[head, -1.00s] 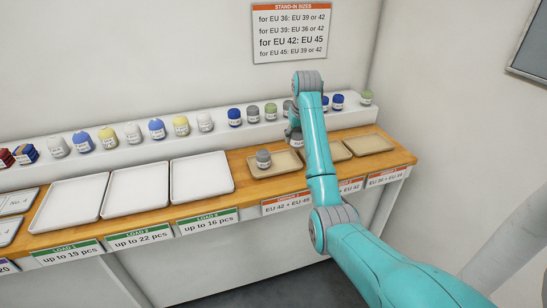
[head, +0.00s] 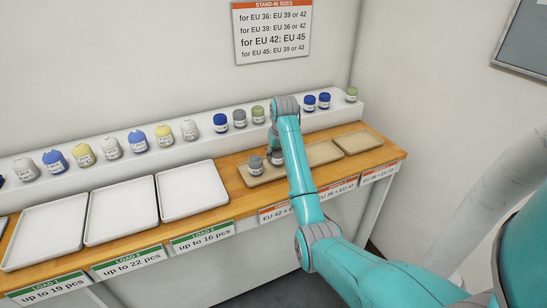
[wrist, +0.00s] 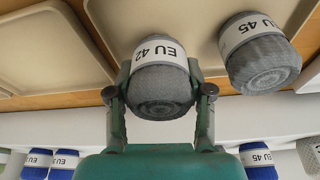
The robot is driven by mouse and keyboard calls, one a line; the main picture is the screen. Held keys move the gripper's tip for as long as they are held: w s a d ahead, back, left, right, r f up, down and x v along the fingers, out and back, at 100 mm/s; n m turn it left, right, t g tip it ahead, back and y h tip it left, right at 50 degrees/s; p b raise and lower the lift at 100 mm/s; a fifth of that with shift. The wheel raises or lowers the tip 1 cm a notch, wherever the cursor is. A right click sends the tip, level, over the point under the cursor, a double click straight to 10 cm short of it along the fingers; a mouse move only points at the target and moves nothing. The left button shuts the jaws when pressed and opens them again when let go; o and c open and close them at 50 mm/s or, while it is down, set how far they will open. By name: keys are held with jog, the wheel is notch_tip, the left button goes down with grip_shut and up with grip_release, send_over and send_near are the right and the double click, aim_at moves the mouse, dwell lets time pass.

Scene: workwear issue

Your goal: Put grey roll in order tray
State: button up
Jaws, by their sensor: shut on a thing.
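My gripper (wrist: 160,95) is shut on a grey roll (wrist: 160,75) with a white band marked EU 42, seen in the wrist view. In the head view my arm partly hides this roll. A second grey roll (head: 255,166), marked EU 45 in the wrist view (wrist: 262,62), stands in the beige order tray (head: 262,182), whose front label reads EU 42 + EU 45. The held roll is beside it, apart from it, at the right part of that tray. I cannot tell whether the held roll touches the tray floor.
More beige trays (head: 357,143) lie to the right. White load trays (head: 193,190) lie to the left. Several rolls, including blue ones (head: 220,123), stand on the raised ledge (head: 165,158) behind. A stand-in sizes sign (head: 272,32) hangs on the wall.

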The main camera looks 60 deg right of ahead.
jog(key=shift+f, duration=0.7)
jog(key=o, duration=1.2)
jog(key=shift+f, duration=0.15)
jog(key=shift+c, duration=0.2)
